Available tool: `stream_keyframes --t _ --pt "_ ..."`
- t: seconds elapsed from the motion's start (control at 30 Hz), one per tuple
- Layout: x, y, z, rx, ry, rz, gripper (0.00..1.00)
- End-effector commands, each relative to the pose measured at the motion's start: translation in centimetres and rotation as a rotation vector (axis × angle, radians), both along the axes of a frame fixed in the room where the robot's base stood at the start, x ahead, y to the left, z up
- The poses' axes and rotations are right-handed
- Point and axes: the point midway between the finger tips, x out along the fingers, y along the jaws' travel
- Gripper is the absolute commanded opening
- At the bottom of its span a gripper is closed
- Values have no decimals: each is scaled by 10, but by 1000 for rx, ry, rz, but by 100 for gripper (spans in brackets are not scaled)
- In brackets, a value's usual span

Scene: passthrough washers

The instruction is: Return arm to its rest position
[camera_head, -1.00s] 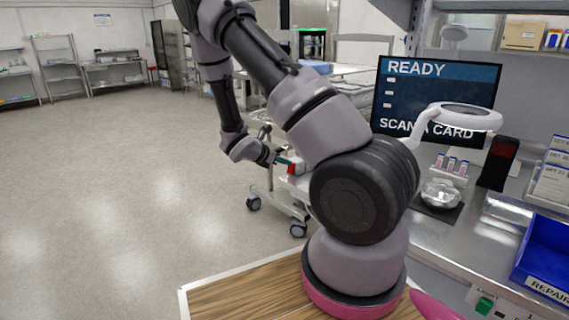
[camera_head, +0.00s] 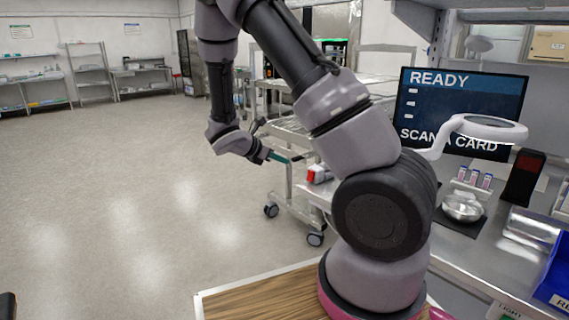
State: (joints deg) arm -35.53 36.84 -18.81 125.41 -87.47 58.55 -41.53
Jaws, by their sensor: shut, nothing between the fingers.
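My arm rises from its pink-ringed base, bends over and hangs down on the left side of the view. My gripper (camera_head: 286,158) is at the end of the hanging wrist, with a small teal part at its tip. It points to the right and slightly down, in front of a metal cart (camera_head: 292,190). It looks small and partly dark at this distance; it is shut, and I see nothing held in it.
To the right is a metal bench with a screen (camera_head: 462,112), a ring lamp (camera_head: 490,128), a steel bowl (camera_head: 463,208), a black card reader (camera_head: 523,178) and a blue bin (camera_head: 556,275). A red-and-white item (camera_head: 318,175) lies near the cart. Open floor (camera_head: 120,200) spreads left.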

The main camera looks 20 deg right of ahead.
Motion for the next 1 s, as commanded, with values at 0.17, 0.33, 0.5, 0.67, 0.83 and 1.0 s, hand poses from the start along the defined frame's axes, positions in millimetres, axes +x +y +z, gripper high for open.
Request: stream_keyframes --t 0.17,0.33,0.5,0.67,0.83,1.0 --pt "0 0 0 0 0 0 0" --pt "0 0 0 0 0 0 0" --pt "-7 -4 12 56 -47 -68 0" --pt "-36 -13 47 248 -203 -309 0" --pt "-78 -15 92 504 -409 -638 0" --pt "-117 -7 135 755 -599 -954 0"
